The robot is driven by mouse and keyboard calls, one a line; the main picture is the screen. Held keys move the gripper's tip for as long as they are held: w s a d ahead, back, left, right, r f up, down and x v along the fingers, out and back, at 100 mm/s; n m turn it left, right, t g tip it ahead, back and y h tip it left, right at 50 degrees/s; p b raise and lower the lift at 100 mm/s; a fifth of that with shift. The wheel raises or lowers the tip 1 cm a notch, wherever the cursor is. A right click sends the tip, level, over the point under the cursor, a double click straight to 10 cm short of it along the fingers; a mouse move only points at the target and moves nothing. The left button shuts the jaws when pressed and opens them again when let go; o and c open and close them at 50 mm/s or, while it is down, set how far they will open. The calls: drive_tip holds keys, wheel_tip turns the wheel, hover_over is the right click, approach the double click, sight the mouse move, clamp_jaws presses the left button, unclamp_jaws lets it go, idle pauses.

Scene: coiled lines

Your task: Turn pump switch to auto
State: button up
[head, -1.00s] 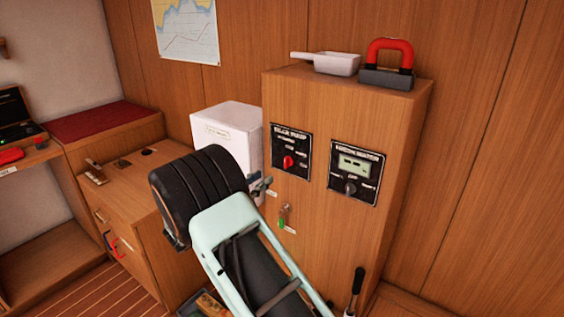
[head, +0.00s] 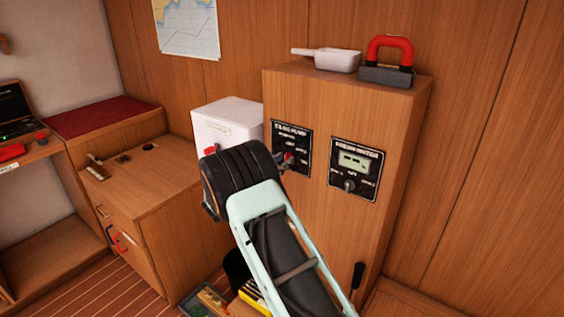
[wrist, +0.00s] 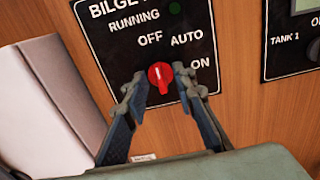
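The bilge pump panel (head: 291,135) is a black plate on the wooden cabinet front, with OFF, AUTO and ON labels readable in the wrist view (wrist: 185,18). Its red rotary switch (wrist: 160,74) has a white mark pointing up, roughly toward OFF. My gripper (wrist: 159,90) is open, with one fingertip on each side of the red switch; I cannot tell whether they touch it. In the head view the gripper (head: 281,161) is at the switch, and my wrist covers part of the cabinet below.
The fresh water panel (head: 354,168) is just right on the same cabinet. A white box (head: 228,124) stands close on the left. A white scoop (head: 336,60) and a red-handled block (head: 388,66) sit on top. A black lever (head: 357,277) rises low at the right.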

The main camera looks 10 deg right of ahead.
drive_tip(key=shift+c, duration=0.5)
clamp_jaws()
drive_tip(key=shift+f+m+b, duration=0.2)
drive_tip(key=shift+m+b, duration=0.1)
drive_tip(key=shift+b, duration=0.35)
drive_tip(key=m+b, duration=0.8)
drive_tip(key=b, duration=0.5)
drive_tip(key=shift+r, duration=0.1)
